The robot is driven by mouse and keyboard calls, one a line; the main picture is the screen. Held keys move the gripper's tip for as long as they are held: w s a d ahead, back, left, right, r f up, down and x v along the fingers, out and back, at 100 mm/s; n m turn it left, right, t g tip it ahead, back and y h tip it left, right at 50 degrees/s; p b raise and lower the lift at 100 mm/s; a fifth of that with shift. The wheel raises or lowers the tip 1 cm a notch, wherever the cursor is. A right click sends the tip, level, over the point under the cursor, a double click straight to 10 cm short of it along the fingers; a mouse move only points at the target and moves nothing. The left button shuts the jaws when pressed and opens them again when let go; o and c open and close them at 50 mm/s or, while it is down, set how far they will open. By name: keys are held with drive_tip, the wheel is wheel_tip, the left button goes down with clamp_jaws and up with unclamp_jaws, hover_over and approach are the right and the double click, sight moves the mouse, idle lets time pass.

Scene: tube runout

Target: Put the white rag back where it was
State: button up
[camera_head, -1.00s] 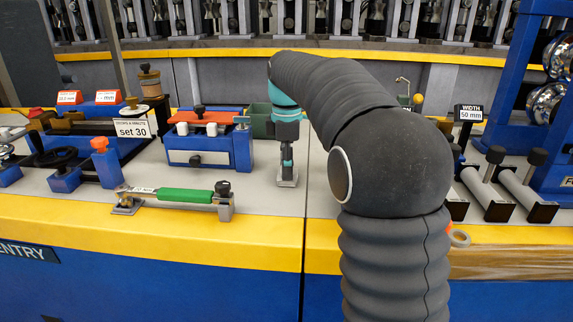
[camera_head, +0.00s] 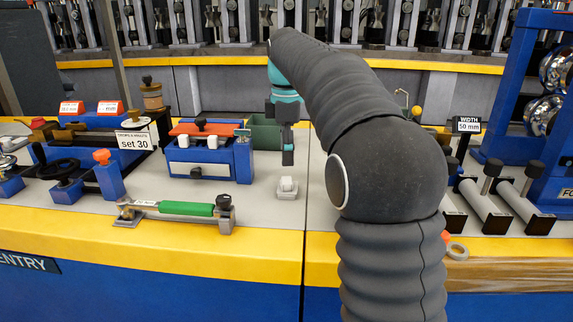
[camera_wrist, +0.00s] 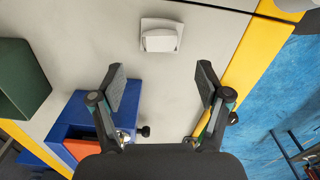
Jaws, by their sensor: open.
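The white rag (camera_head: 288,185) looks like a small folded white block. It rests on a flat light base on the grey bench top, right of the blue box with the orange top. In the wrist view the rag (camera_wrist: 159,40) lies on its base (camera_wrist: 173,24), beyond the fingertips and roughly centred between them. My gripper (camera_head: 287,158) hangs above the rag, apart from it. In the wrist view my gripper (camera_wrist: 164,80) has its two fingers spread wide with nothing between them.
A blue box (camera_head: 205,160) stands left of the gripper, with a dark green bin (camera_head: 264,134) behind. A green-handled bar (camera_head: 186,208) lies at the front left. Rollers (camera_head: 482,203) stand at the right. Bare bench surrounds the rag's base.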

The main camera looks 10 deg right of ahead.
drive_tip(key=shift+r+p, duration=0.5)
drive_tip(key=shift+r, duration=1.9)
drive_tip(key=s+f+m+t, duration=0.3)
drive_tip(key=s+m, duration=0.6)
drive_tip(key=s, duration=0.8)
drive_tip(key=s+f+m+t, duration=0.2)
drive_tip(key=s+f+m, duration=0.5)
drive_tip(key=s+f, duration=0.6)
drive_tip(key=shift+s+d+f+t, duration=0.15)
drive_tip(key=shift+s+d+t, duration=0.15)
drive_tip(key=shift+s, duration=0.05)
